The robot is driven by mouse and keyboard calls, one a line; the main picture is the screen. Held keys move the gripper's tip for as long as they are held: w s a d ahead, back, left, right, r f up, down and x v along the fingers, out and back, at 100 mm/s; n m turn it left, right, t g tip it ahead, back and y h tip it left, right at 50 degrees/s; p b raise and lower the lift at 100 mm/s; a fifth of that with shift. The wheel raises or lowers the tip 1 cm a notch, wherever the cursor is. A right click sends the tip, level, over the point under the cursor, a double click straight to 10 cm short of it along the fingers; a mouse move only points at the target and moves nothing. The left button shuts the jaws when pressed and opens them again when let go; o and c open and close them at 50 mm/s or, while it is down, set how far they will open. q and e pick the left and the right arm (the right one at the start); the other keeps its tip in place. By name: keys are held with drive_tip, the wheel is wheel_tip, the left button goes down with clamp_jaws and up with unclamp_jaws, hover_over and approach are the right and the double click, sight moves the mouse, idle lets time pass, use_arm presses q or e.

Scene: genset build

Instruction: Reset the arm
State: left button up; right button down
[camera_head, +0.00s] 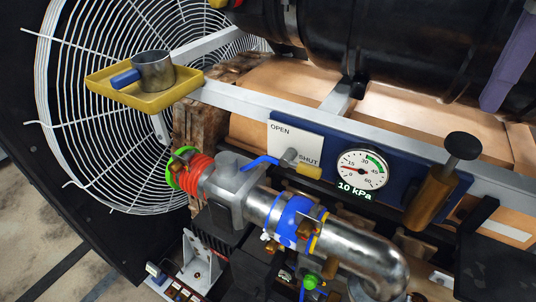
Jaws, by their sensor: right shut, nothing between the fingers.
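My right gripper (491,104) is the purple tapered shape coming down from the top right corner. Its fingers are together and hold nothing. It is in front of the black cylinder and apart from the gauge and the plunger below it. My left gripper is not in view.
A yellow tray (100,83) holds a metal cup (155,72) by the fan guard (75,120). A black cylinder (390,40) spans the top.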

wheel_tip(320, 180, up, 3)
drive_tip(key=shift+f+p, duration=0.2)
drive_tip(key=shift+p, duration=0.4)
drive_tip(key=shift+f, duration=0.1)
